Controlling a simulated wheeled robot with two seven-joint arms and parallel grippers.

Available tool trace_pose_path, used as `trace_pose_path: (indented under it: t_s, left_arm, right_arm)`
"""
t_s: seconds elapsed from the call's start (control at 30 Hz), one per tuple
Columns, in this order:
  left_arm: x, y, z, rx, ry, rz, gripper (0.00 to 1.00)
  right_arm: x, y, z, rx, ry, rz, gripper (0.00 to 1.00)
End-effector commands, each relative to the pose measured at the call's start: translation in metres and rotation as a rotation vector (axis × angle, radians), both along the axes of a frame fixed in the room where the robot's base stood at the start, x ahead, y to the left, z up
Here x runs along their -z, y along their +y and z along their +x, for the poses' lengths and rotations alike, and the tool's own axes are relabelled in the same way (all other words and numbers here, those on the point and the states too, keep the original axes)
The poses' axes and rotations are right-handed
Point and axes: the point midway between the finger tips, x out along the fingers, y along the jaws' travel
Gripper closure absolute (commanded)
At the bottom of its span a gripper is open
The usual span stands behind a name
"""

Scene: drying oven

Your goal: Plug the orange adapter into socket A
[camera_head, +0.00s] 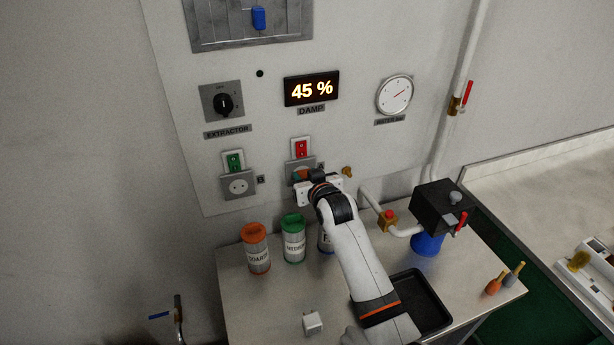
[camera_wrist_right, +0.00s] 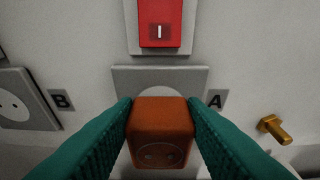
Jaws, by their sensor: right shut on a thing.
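The orange adapter (camera_wrist_right: 160,132) is held between the two green fingers of my right gripper (camera_wrist_right: 161,122) in the right wrist view. It sits in front of socket A (camera_wrist_right: 187,78), covering most of that socket's face. I cannot tell whether its pins are in the socket. In the head view my right gripper (camera_head: 318,190) is at socket A (camera_head: 297,168), below the red switch (camera_head: 301,147), and the adapter is mostly hidden there. The A label (camera_wrist_right: 217,99) is right of the socket. My left gripper is not in view.
Socket B (camera_head: 238,185) with a green switch (camera_head: 234,161) is to the left. A brass peg (camera_wrist_right: 275,129) sticks out right of socket A. Orange (camera_head: 256,250) and green (camera_head: 293,240) cans, a white adapter (camera_head: 312,323) and a black tray (camera_head: 424,302) are on the table.

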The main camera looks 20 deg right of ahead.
Motion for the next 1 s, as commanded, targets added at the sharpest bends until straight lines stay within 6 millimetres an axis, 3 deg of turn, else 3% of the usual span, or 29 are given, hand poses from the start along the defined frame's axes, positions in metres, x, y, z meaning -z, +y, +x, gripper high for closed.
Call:
trace_pose_path:
  t_s: [0.77, 0.8, 0.9, 1.0]
  left_arm:
    - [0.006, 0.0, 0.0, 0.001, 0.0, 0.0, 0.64]
    - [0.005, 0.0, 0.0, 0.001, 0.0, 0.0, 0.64]
    - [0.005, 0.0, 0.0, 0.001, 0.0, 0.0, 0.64]
    - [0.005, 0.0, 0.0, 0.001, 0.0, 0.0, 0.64]
  right_arm:
    - [0.0, 0.001, 0.013, 0.0, -0.002, 0.0, 0.85]
    - [-0.001, 0.001, 0.012, 0.0, -0.001, 0.0, 0.56]
    - [-0.001, 0.001, 0.012, 0.0, -0.001, 0.0, 0.39]
    - [0.0, 0.001, 0.012, 0.0, -0.001, 0.0, 0.37]
